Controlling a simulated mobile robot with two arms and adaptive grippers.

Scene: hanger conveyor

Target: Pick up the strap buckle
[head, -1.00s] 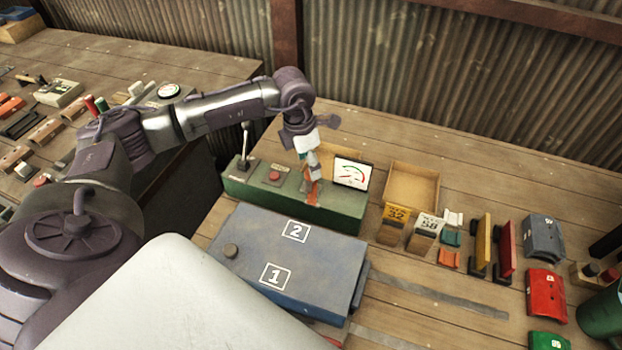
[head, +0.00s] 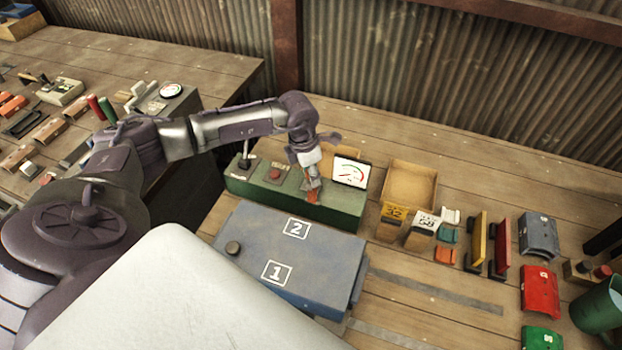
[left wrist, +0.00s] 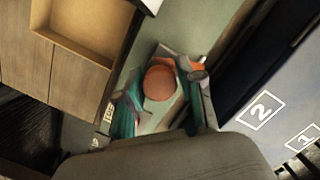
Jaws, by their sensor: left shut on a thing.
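My left gripper (head: 312,180) is at the right part of the green control box (head: 235,185), just left of the gauge. In the left wrist view its fingers (left wrist: 160,95) lie either side of a round orange part (left wrist: 160,83), and the gripper is shut on it. Whether this part is loose or fixed to the box, I cannot tell. I cannot make out a strap buckle for certain. A small orange piece (head: 445,255) and a teal piece (head: 448,234) lie on the bench to the right. My right gripper is not in view.
A gauge (head: 350,172) and an open cardboard box (head: 409,168) stand right of my gripper. A blue case (head: 330,255) marked 1 and 2 lies in front. Red (head: 540,290) and grey-blue (head: 538,235) blocks stand farther right. A corrugated wall (head: 420,80) closes the back.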

